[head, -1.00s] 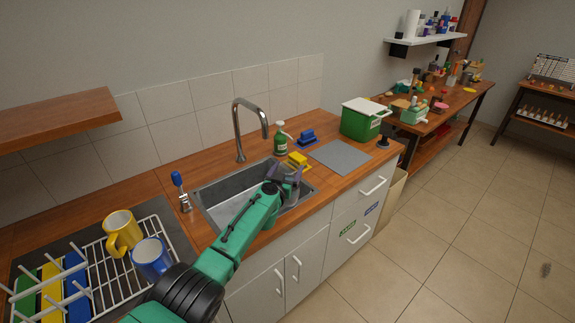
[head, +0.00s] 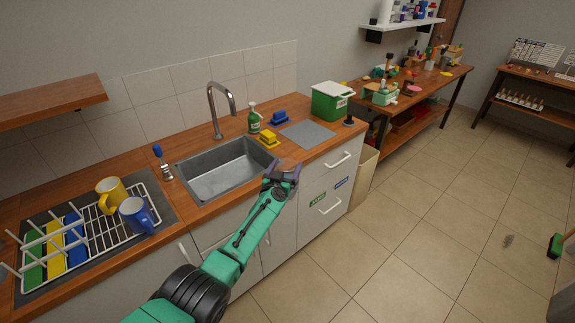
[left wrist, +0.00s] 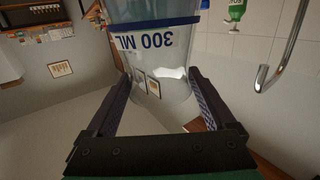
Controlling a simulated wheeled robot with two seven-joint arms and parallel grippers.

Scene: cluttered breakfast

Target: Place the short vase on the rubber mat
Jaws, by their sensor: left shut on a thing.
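The grey rubber mat (head: 307,134) lies flat and bare on the wooden counter, right of the sink. My left gripper (head: 281,177) is in front of the counter's front edge, by the sink's right end and nearer to me than the mat. In the left wrist view, its fingers (left wrist: 160,100) are on both sides of a clear vessel (left wrist: 158,62) with a blue band and "300 ML" print, shut on it. The print appears upside down in that view. This vessel may be the short vase; no other vase shows. It is hard to make out in the head view. My right gripper is out of view.
Behind the mat stands a green bin (head: 332,101) with a white lid. Left of the mat are a yellow sponge holder (head: 267,138), a blue one (head: 279,117) and a green bottle (head: 254,119). A dark stopper (head: 348,121) stands at its right. The sink (head: 222,170) is empty.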

